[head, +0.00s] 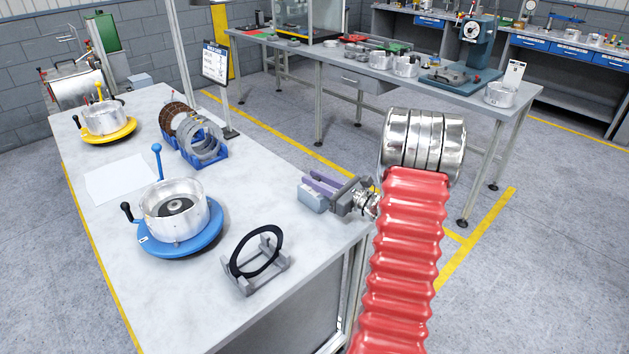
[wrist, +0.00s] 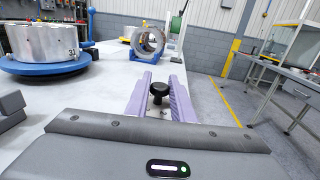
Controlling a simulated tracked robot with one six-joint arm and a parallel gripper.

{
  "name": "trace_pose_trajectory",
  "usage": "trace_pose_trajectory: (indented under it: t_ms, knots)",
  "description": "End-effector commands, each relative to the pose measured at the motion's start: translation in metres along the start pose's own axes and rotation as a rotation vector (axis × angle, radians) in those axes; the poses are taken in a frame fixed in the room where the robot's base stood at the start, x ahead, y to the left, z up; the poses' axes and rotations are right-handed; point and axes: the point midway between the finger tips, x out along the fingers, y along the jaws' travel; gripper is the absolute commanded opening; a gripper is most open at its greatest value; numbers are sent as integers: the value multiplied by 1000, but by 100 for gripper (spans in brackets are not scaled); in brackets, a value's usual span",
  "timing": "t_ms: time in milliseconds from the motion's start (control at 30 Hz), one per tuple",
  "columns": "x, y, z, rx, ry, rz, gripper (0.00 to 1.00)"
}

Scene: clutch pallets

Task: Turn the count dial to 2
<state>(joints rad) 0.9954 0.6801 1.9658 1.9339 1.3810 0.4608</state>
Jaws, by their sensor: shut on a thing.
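The count dial appears as a black round knob (wrist: 158,90) between the purple fingers of my gripper (wrist: 161,84) in the wrist view. The fingers stand on both sides of the knob and are shut on it. A small dark mark shows just below the knob, too small to read surely. In the head view my gripper (head: 318,181) is at the right edge of the workbench, over a small grey-blue box (head: 312,201). The knob is hidden there by the fingers, so its setting cannot be told.
The workbench (head: 120,250) carries a blue turntable (head: 190,243) with a metal drum, a black ring on a grey stand (head: 268,277), a blue ring rack (head: 207,158) and a yellow turntable (head: 105,136). A second bench (head: 440,92) stands behind. Floor between them is clear.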

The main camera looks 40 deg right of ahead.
Motion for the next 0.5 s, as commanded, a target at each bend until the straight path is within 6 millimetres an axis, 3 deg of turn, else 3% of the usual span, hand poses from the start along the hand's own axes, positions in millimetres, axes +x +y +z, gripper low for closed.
trace_pose_trajectory:
  t_ms: [200, 500]
  knots:
    - [0, 0, 0, 0, 0, 0, 0]
    - [0, 2, 0, 1, 0, -15, 0]
